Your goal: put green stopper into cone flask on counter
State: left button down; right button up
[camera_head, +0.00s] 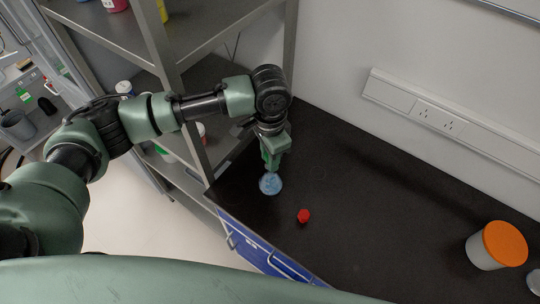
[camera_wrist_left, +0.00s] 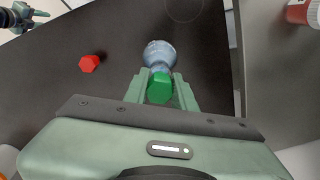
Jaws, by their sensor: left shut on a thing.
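The cone flask (camera_head: 271,184) is clear with a bluish tint and stands on the dark counter near its left edge. It also shows in the left wrist view (camera_wrist_left: 159,52), just past the fingertips. The green stopper (camera_wrist_left: 160,88) is between the fingers of my left gripper (camera_wrist_left: 160,92), which is shut on it. In the head view my left gripper (camera_head: 272,163) points down right at the flask's top and hides its neck. I cannot tell whether the stopper is in the neck or just above it. My right gripper is not in view.
A red stopper (camera_head: 303,216) lies on the counter (camera_head: 380,215) to the right of the flask. A white jar with an orange lid (camera_head: 505,243) stands at the far right. A metal shelf post (camera_head: 290,50) rises behind my left arm. The counter's middle is clear.

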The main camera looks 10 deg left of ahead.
pick_arm(q)
jog(key=shift+f, duration=0.35)
jog(key=c, duration=1.1)
grip_release()
notch_tip(320, 180, up, 8)
jog(key=shift+f+b, duration=0.1)
jog(key=shift+b, duration=0.9)
